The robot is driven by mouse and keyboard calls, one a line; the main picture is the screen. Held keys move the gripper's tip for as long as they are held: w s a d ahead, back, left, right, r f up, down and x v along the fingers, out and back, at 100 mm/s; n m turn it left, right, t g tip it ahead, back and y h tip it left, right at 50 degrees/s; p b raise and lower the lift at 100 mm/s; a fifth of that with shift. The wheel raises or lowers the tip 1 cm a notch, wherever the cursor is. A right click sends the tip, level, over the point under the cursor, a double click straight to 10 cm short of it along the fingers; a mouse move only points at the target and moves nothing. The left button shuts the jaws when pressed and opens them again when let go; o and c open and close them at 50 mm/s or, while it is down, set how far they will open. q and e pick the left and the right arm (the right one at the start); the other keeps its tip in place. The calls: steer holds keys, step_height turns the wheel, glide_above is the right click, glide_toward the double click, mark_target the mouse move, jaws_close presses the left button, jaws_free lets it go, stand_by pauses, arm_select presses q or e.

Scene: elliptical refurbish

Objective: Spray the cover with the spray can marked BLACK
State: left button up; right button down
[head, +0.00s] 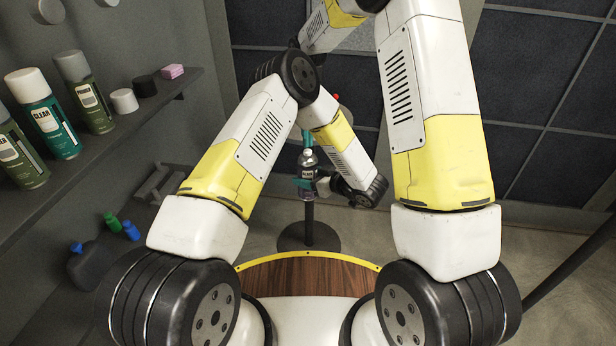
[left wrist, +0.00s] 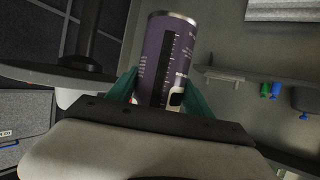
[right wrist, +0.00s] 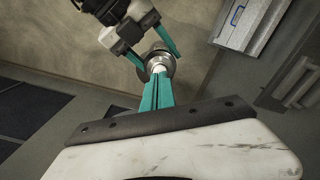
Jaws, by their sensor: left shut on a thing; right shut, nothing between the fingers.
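A spray can (head: 308,173) with a dark label, its lettering too small to read surely, is upright in my left gripper (head: 306,184), in the middle of the head view. The left wrist view shows its purple-grey body (left wrist: 165,60) between the teal fingers. My right gripper (head: 308,139) is shut and empty, its fingertips just above the can. In the right wrist view its closed fingers (right wrist: 158,75) meet the white nozzle area on the can's top; I cannot tell whether they touch it. I cannot make out the cover.
A dark stand with a round base (head: 309,236) is behind the can. A shelf at left holds CLEAR cans (head: 58,135), a green can with a grey cap (head: 88,98), loose caps (head: 123,101) and a pink block (head: 172,71). A dark jug (head: 92,268) is lower left.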

steer(key=shift+f, duration=0.3)
steer(key=shift+f, duration=0.7)
arm_select(q)
steer(key=shift+r, duration=0.1)
arm_select(e)
steer(key=shift+r, duration=2.5)
step_height(320, 180, up, 12)
steer(key=shift+d, duration=0.1)
